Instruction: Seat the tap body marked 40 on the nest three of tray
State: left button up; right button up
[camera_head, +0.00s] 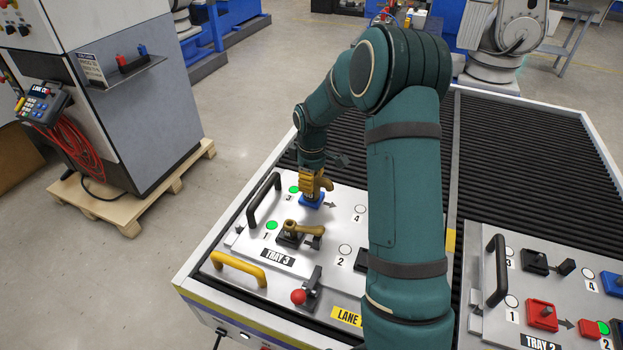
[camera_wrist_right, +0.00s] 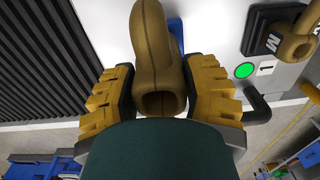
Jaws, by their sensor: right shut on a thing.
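Tray 3 (camera_head: 274,270) lies on the left of the ribbed bench. Its nest three is a blue block (camera_head: 311,201), with a lit green lamp beside the number 3. My right gripper (camera_head: 312,182) is over this nest, shut on a brass tap body (camera_head: 327,185). In the right wrist view, the yellow fingers of the gripper (camera_wrist_right: 160,92) flank the tap body (camera_wrist_right: 154,55), and some blue of the nest (camera_wrist_right: 176,28) shows behind it. Its mark is hidden, and I cannot tell whether it sits fully down. My left gripper is out of view.
Another brass tap body (camera_head: 303,228) sits on nest one, its lamp also green. Tray 2 (camera_head: 540,342) lies at the right. My arm hides part of nests two and four.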

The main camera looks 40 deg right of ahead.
jog(key=o, duration=1.3)
jog(key=shift+o, duration=0.2)
jog(key=shift+f, duration=0.1)
notch_tip(320, 180, up, 12)
